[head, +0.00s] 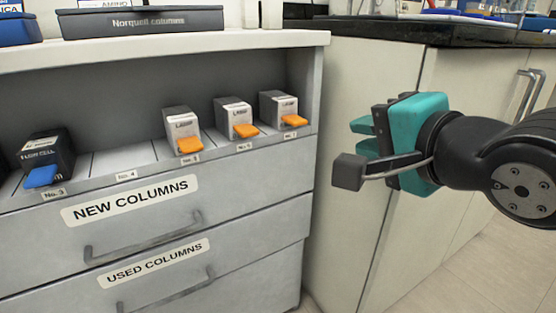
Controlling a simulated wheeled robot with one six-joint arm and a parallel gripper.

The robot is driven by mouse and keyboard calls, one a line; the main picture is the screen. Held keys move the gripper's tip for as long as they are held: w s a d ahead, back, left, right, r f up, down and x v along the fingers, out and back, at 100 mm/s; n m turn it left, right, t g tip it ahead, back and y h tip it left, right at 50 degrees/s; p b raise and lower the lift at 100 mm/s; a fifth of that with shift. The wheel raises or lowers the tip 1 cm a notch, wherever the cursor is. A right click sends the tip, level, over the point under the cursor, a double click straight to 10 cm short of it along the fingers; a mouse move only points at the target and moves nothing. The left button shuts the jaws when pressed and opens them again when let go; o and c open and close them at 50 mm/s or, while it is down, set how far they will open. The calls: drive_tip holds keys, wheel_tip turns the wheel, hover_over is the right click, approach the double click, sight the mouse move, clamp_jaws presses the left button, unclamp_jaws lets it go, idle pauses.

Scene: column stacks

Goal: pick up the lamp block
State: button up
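Three similar light-grey blocks with orange front tabs stand in a row on the open shelf, and each seems to read "LAMP": a left lamp block (182,122), a middle lamp block (236,112) and a right lamp block (278,105). They stand upright in separate marked slots. Their rear sides are hidden. My gripper (355,150), with a teal body and dark fingers, is to the right of the cabinet, well apart from all the blocks. Its fingers are spread and nothing shows between them.
Slot No. 4 (122,158) is empty. Drawers with protruding handles (142,240) lie below. A dark "Norquell columns" tray (142,22) rests on the cabinet top, above the shelf.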

wheel_tip(320, 180, down, 4)
drive_tip(key=a+m+t+y+b, duration=0.1)
drive_tip(key=b, duration=0.3)
drive_tip(key=m+t+y+p, duration=0.1)
drive_tip(key=p, duration=0.9)
approach(295, 125)
drive_tip(key=w, duration=0.2)
drive_tip(key=p+x, duration=0.1)
drive_tip(key=x, duration=0.1)
drive_tip(key=p+x, duration=0.2)
drive_tip(key=shift+s+a, duration=0.25)
drive_tip(key=shift+a, duration=0.15)
drive_tip(key=shift+w+a+f+p, duration=0.15)
drive_tip(key=shift+w+a+p, duration=0.05)
drive_tip(key=shift+w+p, duration=0.2)
drive_tip(key=p+x, duration=0.2)
drive_tip(key=r+p+x, duration=0.1)
drive_tip(key=p+x, duration=0.1)
drive_tip(key=p, duration=0.1)
drive_tip(key=shift+w+a+f+p, duration=0.35)
drive_tip(key=shift+w+a+p, duration=0.05)
drive_tip(key=shift+w+p, duration=0.1)
clamp_jaws()
